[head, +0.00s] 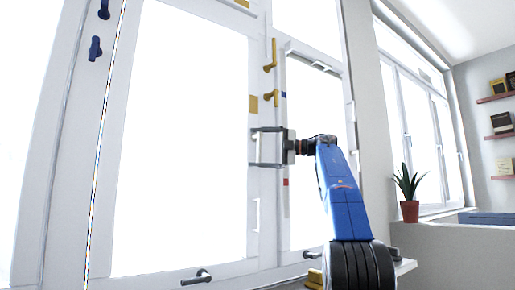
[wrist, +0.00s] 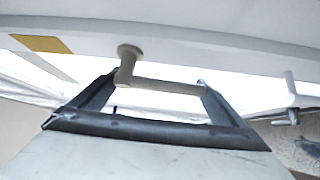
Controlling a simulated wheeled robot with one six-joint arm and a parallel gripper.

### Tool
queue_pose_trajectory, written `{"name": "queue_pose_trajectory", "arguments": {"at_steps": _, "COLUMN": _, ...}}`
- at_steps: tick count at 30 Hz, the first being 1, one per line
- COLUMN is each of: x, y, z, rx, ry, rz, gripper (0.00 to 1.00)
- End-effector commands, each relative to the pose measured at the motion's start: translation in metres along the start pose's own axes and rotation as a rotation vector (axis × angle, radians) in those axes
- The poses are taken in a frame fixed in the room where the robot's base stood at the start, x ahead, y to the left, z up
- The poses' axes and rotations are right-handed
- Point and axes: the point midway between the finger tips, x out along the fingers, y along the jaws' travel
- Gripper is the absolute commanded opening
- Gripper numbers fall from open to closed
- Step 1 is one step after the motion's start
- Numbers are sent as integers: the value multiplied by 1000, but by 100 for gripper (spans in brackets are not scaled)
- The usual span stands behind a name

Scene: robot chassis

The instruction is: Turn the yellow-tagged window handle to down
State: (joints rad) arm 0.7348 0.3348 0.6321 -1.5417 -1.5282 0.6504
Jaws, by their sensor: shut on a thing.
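The pale window handle (wrist: 165,86) shows in the wrist view, its round base (wrist: 130,51) on the white frame and its lever running to the right, away from the yellow tag (wrist: 40,43). In the head view the yellow tag (head: 253,104) is on the window frame, just above my gripper (head: 256,148), so the lever seems to point down. My gripper's two fingers (wrist: 156,85) are shut on the lever, one at each end of it. In the head view the handle is hard to make out between the fingers.
Two gold handles (head: 270,55) (head: 271,97) sit above my gripper. Blue handles (head: 95,48) are at upper left, dark handles (head: 197,277) along the bottom. A potted plant (head: 409,210) stands right.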

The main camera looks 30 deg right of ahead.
Motion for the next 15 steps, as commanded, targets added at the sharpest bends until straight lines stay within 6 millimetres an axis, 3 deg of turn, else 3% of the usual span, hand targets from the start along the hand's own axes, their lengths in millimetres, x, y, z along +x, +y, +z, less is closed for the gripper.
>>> {"name": "queue_pose_trajectory", "arguments": {"at_steps": 15, "x": 1, "y": -2, "z": 0, "rx": -41, "ry": 3, "rz": -43, "gripper": 55}}
